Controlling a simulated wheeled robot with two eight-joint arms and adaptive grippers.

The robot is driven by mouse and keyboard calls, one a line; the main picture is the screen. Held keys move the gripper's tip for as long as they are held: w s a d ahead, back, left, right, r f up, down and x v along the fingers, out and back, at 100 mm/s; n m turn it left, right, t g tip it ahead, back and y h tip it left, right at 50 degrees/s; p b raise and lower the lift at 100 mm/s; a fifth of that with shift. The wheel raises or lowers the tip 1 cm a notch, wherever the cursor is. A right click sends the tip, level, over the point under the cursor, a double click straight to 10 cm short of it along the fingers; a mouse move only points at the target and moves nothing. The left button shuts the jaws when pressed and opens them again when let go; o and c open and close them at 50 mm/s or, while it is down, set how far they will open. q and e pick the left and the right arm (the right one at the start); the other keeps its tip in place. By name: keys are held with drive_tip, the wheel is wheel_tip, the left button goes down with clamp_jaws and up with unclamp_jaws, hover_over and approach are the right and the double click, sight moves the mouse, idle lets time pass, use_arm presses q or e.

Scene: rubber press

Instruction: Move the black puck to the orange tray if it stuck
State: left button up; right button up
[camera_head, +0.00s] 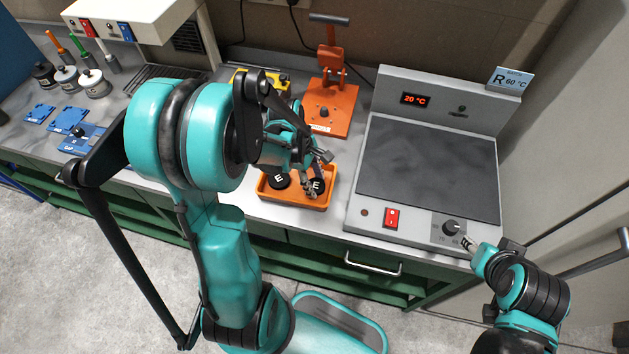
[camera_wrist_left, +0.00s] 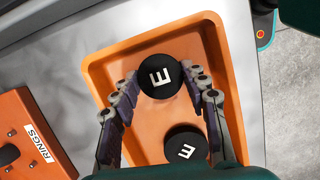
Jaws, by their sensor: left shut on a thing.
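The orange tray (camera_head: 297,203) sits on the bench left of the hot plate; it fills the middle of the left wrist view (camera_wrist_left: 192,48). My left gripper (camera_head: 315,178) is over the tray, shut on a black puck (camera_wrist_left: 160,76) marked with a white E. That puck shows at the tray's right side in the head view (camera_head: 317,187). I cannot tell whether it touches the tray floor. A second black E puck (camera_head: 279,181) lies in the tray, also seen in the left wrist view (camera_wrist_left: 185,146). My right gripper (camera_head: 467,242) is beside the hot plate's knob; its jaw opening is unclear.
The grey hot plate (camera_head: 427,165) reads 20 °C and has a red switch (camera_head: 392,217). An orange press (camera_head: 330,100) stands behind the tray, with a yellow item beside it. Blue plates (camera_head: 67,120) and several small pots (camera_head: 67,78) are at the left.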

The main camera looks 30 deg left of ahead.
use_arm(q)
drive_tip(key=shift+s+f+b, duration=0.15)
drive_tip(key=shift+f+b, duration=0.15)
drive_tip(key=shift+f, duration=0.05)
drive_tip(key=o, duration=1.2)
drive_tip(key=shift+s+d, duration=0.1)
drive_tip(key=shift+o, duration=1)
drive_tip(key=shift+w+f, duration=0.1)
drive_tip(key=shift+w, duration=0.15)
